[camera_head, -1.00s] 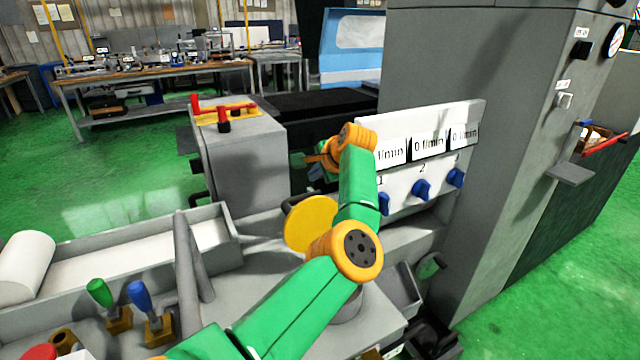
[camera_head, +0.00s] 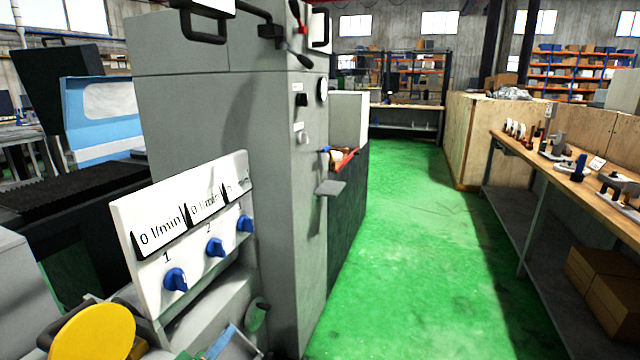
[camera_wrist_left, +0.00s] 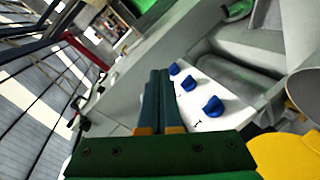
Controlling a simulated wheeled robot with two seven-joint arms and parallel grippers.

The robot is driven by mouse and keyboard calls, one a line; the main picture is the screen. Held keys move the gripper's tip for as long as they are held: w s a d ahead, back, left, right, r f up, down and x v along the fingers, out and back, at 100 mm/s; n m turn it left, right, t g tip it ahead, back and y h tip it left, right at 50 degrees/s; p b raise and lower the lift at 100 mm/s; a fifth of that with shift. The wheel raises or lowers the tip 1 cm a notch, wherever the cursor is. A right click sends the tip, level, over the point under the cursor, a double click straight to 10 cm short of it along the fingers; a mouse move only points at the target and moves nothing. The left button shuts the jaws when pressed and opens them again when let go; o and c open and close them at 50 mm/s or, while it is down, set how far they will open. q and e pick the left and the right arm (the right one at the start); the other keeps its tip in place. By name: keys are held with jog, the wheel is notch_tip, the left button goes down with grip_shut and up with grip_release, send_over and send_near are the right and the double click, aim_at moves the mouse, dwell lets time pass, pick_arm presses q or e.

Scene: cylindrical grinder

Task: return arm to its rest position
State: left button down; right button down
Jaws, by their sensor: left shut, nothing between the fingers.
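My left gripper (camera_wrist_left: 160,74) shows in the left wrist view, its two long teal fingers side by side and shut with nothing between them. The fingers appear beside the white flow panel (camera_wrist_left: 215,122) with its blue knobs; whether they touch it I cannot tell, but the knobs are not between them. In the head view the same panel (camera_head: 190,248) carries three blue knobs and 0 l/min displays. I cannot clearly make out my left arm there; a small blue and grey piece at the bottom edge is unclear. My right gripper is not in view.
A yellow disc (camera_head: 92,332) stands at the lower left of the head view, and at the lower right of the wrist view (camera_wrist_left: 290,156). The tall grey machine cabinet (camera_head: 270,130) rises behind the panel. Green floor (camera_head: 405,250) is clear up to the workbench (camera_head: 560,180).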

pick_arm(q)
jog(key=s+d+f+m+g+y, duration=0.1)
jog(key=s+f+m+g, duration=0.35)
jog(key=s, duration=0.45)
jog(key=s+d+f+m+g, duration=0.25)
jog(key=s+f, duration=0.35)
jog(key=s, duration=0.3)
jog(key=s+d+f+m+g+y, duration=0.1)
jog(key=s+f+m+g, duration=0.35)
jog(key=s, duration=0.35)
notch_tip(320, 180, down, 18)
jog(key=s+g, duration=0.1)
jog(key=s, duration=0.1)
jog(key=s+a+f+g, duration=0.1)
jog(key=s+a+f, duration=0.1)
jog(key=s+f, duration=0.7)
jog(key=s, duration=0.3)
jog(key=shift+a+f, duration=0.2)
jog(key=shift+a, duration=0.05)
jog(key=shift+g, duration=0.25)
